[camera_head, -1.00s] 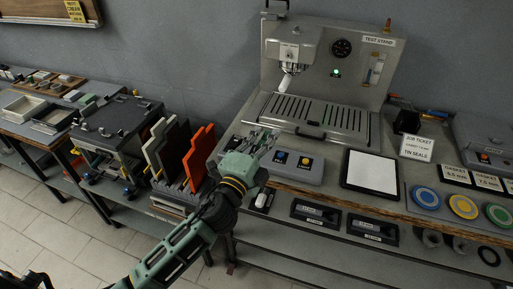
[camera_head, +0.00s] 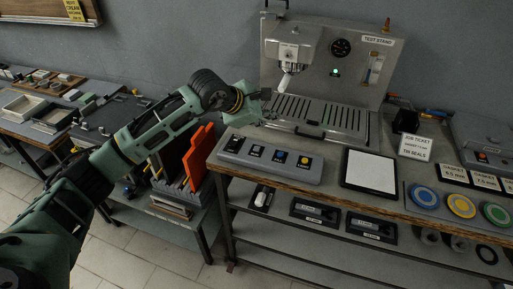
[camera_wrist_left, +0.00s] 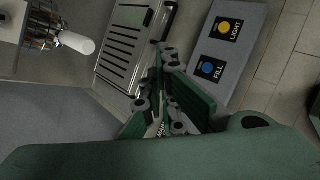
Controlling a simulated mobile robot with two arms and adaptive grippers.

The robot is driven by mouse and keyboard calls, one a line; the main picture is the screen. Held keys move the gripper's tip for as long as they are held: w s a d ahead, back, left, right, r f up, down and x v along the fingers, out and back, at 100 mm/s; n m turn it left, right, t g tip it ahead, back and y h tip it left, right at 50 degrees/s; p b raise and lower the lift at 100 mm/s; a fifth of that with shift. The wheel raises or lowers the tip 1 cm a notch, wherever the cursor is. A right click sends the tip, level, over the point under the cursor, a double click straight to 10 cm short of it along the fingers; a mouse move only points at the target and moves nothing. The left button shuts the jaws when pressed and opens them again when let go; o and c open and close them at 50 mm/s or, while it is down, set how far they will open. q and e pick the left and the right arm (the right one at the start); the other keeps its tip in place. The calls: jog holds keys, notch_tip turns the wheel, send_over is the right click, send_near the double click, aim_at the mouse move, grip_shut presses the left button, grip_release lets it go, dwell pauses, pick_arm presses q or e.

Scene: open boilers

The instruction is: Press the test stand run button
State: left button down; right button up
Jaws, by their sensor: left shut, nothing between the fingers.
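The test stand (camera_head: 330,62) is a grey metal machine at the back of the bench, with a round gauge and a lit green lamp. A grey button box (camera_head: 268,165) lies in front of it. A yellow button (camera_head: 304,160) and a blue button (camera_head: 279,156) show on it, with darker controls to their left too small to read. The left wrist view shows the yellow one labelled LIGHT (camera_wrist_left: 223,28) and the blue one FILL (camera_wrist_left: 207,68). My left gripper (camera_head: 266,102) is shut and empty, above and behind the box, near the stand's slotted tray. My right gripper is out of view.
The slotted tray (camera_head: 318,118) projects from the stand close to my left gripper. A white pad (camera_head: 371,168) and a job ticket sign (camera_head: 415,147) are to the right. Orange plates (camera_head: 199,152) stand upright left of the bench, below my left arm.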

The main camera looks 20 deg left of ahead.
pick_arm(q)
jog(key=shift+w+a+y, duration=0.15)
jog(key=shift+a+y, duration=0.15)
jog(key=shift+a, duration=0.4)
jog(key=b, duration=0.4)
send_over(257, 149)
jog(key=d, duration=0.2)
jog(key=f, duration=0.8)
jog(key=shift+a, duration=0.2)
jog(key=shift+w+f, duration=0.1)
jog(key=shift+f, duration=0.3)
jog(key=shift+b, duration=0.3)
jog(key=shift+f+b, duration=0.35)
jog(key=shift+b, duration=0.25)
